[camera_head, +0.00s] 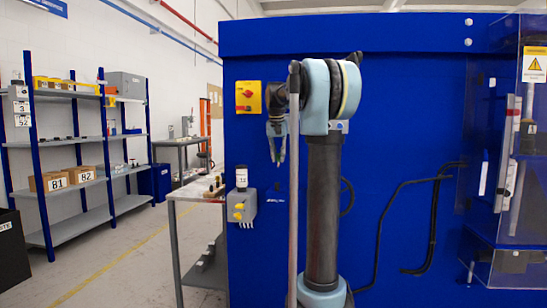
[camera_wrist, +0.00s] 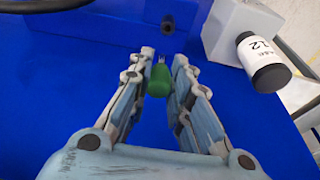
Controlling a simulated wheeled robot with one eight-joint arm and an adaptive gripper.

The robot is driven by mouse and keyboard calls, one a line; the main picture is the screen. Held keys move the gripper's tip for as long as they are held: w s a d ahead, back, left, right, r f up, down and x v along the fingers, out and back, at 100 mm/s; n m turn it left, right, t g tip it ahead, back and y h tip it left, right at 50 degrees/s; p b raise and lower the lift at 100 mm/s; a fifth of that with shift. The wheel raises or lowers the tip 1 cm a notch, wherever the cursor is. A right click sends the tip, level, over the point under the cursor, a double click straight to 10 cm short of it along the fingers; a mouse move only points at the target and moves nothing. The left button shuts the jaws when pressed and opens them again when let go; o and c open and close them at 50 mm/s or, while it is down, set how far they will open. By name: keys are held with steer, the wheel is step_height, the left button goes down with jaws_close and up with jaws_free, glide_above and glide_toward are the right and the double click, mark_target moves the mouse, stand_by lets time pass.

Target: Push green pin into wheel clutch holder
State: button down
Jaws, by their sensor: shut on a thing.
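The green pin (camera_wrist: 158,82) shows in the wrist view between my two fingertips, with a thin, pale tip pointing away from me. My gripper (camera_wrist: 161,75) is shut on it. A dark, round, socket-like part (camera_wrist: 168,28) stands out from the blue surface beyond the fingertips, apart from the pin; I cannot tell for sure that it is the wheel clutch holder. In the head view my gripper (camera_head: 277,158) hangs in front of the blue machine, fingers down, above a small dark part (camera_head: 277,187). The pin is too small to tell there.
A grey box (camera_head: 242,207) with a black-and-white cylinder marked 12 (camera_head: 241,178) is fixed left of my gripper; the cylinder also shows in the wrist view (camera_wrist: 262,62). A yellow-and-red switch (camera_head: 248,97) is above. A side table (camera_head: 190,192) stands left.

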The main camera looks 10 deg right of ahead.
steer(key=shift+w+a+f, duration=0.1)
steer(key=shift+a+f, duration=0.05)
steer(key=shift+f, duration=0.5)
steer(key=shift+a+f, duration=0.15)
steer(key=shift+f, duration=0.5)
steer(key=shift+s+x, duration=0.2)
steer(key=shift+x, duration=0.65)
steer(key=shift+s+x, duration=0.2)
steer(key=shift+x, duration=0.65)
steer(key=shift+a+f, duration=0.15)
steer(key=shift+s, duration=0.1)
steer(key=shift+s+a+f+m, duration=0.1)
steer(key=shift+f+m, duration=0.05)
steer(key=shift+m, duration=0.55)
steer(key=shift+s+x, duration=0.15)
steer(key=shift+x, duration=0.6)
steer(key=shift+s+x, duration=0.2)
steer(key=shift+x, duration=0.55)
steer(key=c, duration=1.4)
jaws_free()
steer(key=shift+a+f, duration=0.1)
steer(key=shift+a, duration=0.05)
